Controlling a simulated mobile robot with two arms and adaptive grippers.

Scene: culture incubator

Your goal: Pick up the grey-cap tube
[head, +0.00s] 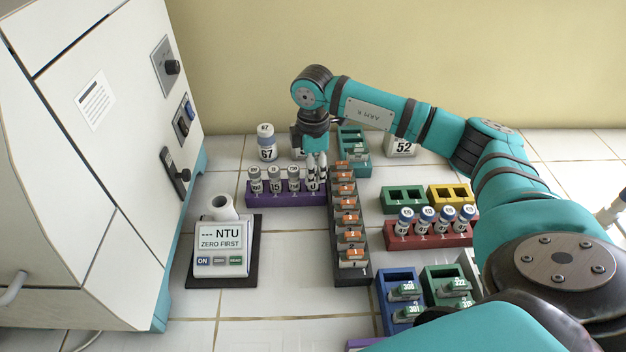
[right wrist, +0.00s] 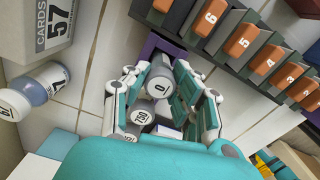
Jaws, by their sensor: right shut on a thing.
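A purple rack (head: 287,200) holds a row of grey-cap tubes, one of them marked 15 (head: 275,181). My right gripper (head: 316,168) points down at the rack's right end, with its fingers closed around the grey-cap tube marked 0 (head: 313,185). In the right wrist view, that tube's grey cap (right wrist: 160,84) sits between the fingers of my right gripper (right wrist: 163,95). A neighbouring grey cap marked 150 (right wrist: 144,117) is close beside the fingers. The held tube appears to be at the rack; whether its base is clear of the slot is hidden. My left gripper is not in view.
A dark holder with orange-tabbed pieces (head: 349,225) stands just right of the purple rack. A turbidity meter (head: 222,250) is in front. Blue-cap tubes stand in a red rack (head: 430,240) at right.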

